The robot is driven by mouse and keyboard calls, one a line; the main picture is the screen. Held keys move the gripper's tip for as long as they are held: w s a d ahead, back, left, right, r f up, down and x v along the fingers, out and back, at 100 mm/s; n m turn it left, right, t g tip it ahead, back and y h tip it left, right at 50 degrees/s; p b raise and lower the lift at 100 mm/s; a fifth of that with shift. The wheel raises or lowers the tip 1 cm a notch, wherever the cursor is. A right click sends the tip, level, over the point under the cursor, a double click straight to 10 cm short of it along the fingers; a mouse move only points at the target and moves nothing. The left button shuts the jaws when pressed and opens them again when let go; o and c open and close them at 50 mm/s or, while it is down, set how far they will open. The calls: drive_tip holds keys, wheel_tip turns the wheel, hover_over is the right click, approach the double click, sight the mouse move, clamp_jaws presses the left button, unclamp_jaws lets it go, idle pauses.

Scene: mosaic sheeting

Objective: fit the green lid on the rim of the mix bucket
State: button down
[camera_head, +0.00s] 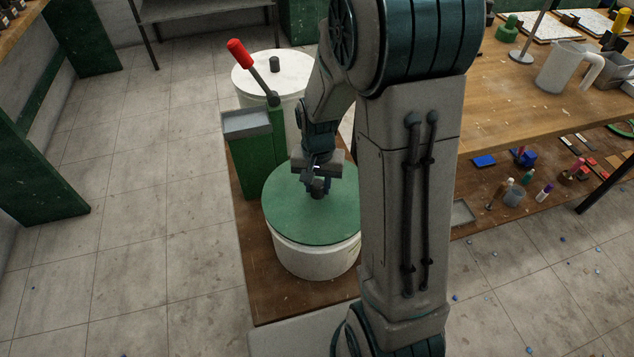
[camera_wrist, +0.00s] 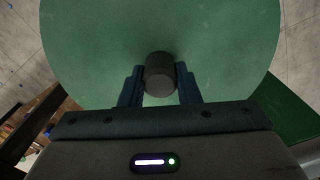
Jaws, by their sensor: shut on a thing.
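The green lid (camera_head: 290,212) is a flat round disc with a dark knob at its middle. It lies over the top of the white mix bucket (camera_head: 310,258), which stands on a brown wooden surface. Whether the lid is seated on the rim or just above it, I cannot tell. My gripper (camera_head: 318,186) is over the lid's middle, shut on the dark knob (camera_wrist: 159,75), with one finger on each side in the wrist view. The lid (camera_wrist: 100,40) fills most of that view and hides the bucket there. My arm covers the lid's right edge in the head view.
Behind the bucket stand a green box-like stand with a red-handled lever (camera_head: 239,53) and a white drum (camera_head: 270,72). At right is a wooden workbench (camera_head: 500,120) with a white jug (camera_head: 567,68) and a lower shelf of small items. The tiled floor at left is clear.

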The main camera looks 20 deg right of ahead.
drive_tip(key=shift+f+b, duration=0.8)
drive_tip(key=shift+f, duration=0.3)
drive_tip(key=shift+f, duration=0.1)
drive_tip(key=c, duration=1)
unclamp_jaws()
wheel_tip(320, 180, up, 14)
drive_tip(key=p, duration=0.1)
drive_tip(key=s+r+n+t+p, duration=0.1)
drive_tip(key=s+r+n+p, duration=0.1)
drive_tip(key=s+r, duration=0.2)
drive_tip(key=s+r+n+t+p, duration=0.1)
drive_tip(key=s+r+n+p, duration=0.1)
drive_tip(key=s, duration=0.7)
wheel_tip(320, 180, up, 3)
drive_tip(key=shift+s+f+n+t+p, duration=0.2)
drive_tip(key=shift+n+t+p, duration=0.15)
drive_tip(key=shift+p, duration=0.2)
